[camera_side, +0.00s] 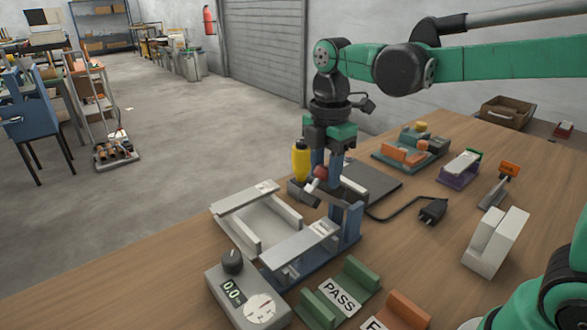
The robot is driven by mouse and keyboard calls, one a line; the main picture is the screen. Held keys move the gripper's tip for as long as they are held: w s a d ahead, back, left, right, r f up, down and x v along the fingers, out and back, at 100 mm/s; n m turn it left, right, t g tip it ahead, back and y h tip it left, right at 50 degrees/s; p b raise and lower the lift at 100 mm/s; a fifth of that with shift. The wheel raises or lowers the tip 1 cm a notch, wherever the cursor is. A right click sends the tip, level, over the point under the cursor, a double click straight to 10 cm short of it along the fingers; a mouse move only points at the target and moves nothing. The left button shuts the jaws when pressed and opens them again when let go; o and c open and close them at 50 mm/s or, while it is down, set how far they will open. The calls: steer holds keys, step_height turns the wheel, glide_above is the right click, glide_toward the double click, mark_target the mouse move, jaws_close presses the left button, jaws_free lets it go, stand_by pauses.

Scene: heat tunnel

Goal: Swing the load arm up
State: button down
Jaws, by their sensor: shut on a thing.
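The load arm appears to be the dark bar (334,198) at the top of a small stand with a blue-grey post (349,226). A red ball knob (320,172) on a short pale stem shows at the bar. My gripper (325,180) points straight down over the stand, its fingers shut at the red knob. The fingers partly hide the knob and bar, so the exact grip is hard to see. The stand's pale, labelled top plate (298,245) extends toward the front left.
A yellow bottle (300,160) stands close left of my gripper. A pale tray (236,222), a dial box (248,296) and the green PASS holder (340,292) surround the stand. A dark flat plate (377,186) and plug (432,210) lie right. Bare tabletop is front left.

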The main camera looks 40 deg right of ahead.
steer(key=shift+d+r, duration=0.2)
steer(key=shift+d, duration=0.6)
steer(key=shift+d+r, duration=0.25)
steer(key=shift+d, duration=0.55)
steer(key=shift+d+r, duration=0.2)
steer(key=shift+d, duration=0.6)
steer(key=shift+d+f, duration=0.15)
steer(key=shift+d, duration=1.25)
steer(key=shift+d+f, duration=0.15)
steer(key=shift+d, duration=1.25)
jaws_free()
step_height(320, 180, up, 7)
steer(key=s+a+f+m+g, duration=0.1)
steer(key=s+a+f+m, duration=0.3)
steer(key=s+a, duration=0.35)
step_height(320, 180, down, 6)
steer(key=w+a+m+t, duration=0.1)
steer(key=m+t, duration=0.7)
steer(key=m, duration=0.6)
steer(key=shift+a, duration=0.2)
